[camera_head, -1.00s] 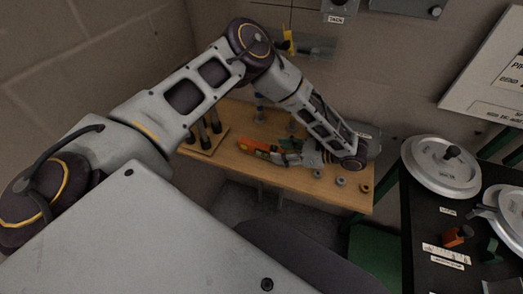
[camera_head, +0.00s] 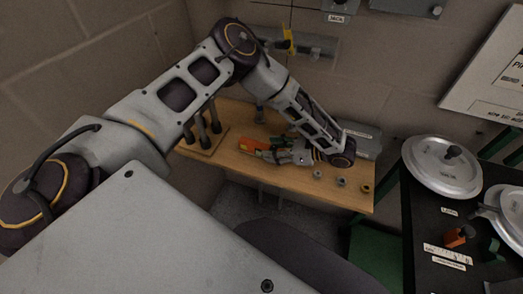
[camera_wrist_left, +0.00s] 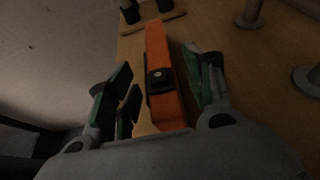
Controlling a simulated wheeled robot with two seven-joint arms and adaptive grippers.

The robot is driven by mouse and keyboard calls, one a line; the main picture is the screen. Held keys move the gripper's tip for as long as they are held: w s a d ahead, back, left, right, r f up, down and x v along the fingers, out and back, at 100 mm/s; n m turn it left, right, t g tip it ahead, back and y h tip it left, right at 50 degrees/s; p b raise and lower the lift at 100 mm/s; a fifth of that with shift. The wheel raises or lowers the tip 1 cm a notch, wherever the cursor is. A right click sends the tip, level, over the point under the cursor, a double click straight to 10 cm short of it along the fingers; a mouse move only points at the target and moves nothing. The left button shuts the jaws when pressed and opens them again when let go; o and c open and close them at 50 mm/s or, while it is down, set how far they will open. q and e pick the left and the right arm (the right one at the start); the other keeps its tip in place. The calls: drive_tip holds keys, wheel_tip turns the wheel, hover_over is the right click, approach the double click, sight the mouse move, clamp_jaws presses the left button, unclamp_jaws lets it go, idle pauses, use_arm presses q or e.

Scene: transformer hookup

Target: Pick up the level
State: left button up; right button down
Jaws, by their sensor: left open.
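The level is a long orange bar (camera_wrist_left: 161,60) with a dark square piece in its middle. It lies on the wooden bench, and in the head view its orange end (camera_head: 253,144) shows to the left of my left gripper (camera_head: 270,153). In the left wrist view my left gripper (camera_wrist_left: 163,88) is open, with a green-padded finger on either side of the level. The near end of the level is hidden behind the gripper's body. I cannot tell whether the fingers touch it. My right gripper is not in view.
The wooden bench (camera_head: 340,193) has a block with dark upright posts (camera_head: 203,140) at its left end and several small rings (camera_head: 341,182) near its front right. A grey box (camera_head: 365,143) stands behind my wrist. A dark table with round metal lids (camera_head: 442,168) is at right.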

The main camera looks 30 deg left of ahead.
sight(266, 147)
use_arm(q)
drive_tip(key=shift+a+f, duration=0.1)
drive_tip(key=shift+a, duration=0.4)
drive_tip(key=shift+x, duration=1.15)
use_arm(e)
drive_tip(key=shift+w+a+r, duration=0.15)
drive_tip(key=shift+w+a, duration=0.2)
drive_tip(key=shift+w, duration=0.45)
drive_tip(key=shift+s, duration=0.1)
use_arm(q)
drive_tip(key=c, duration=1.1)
clamp_jaws()
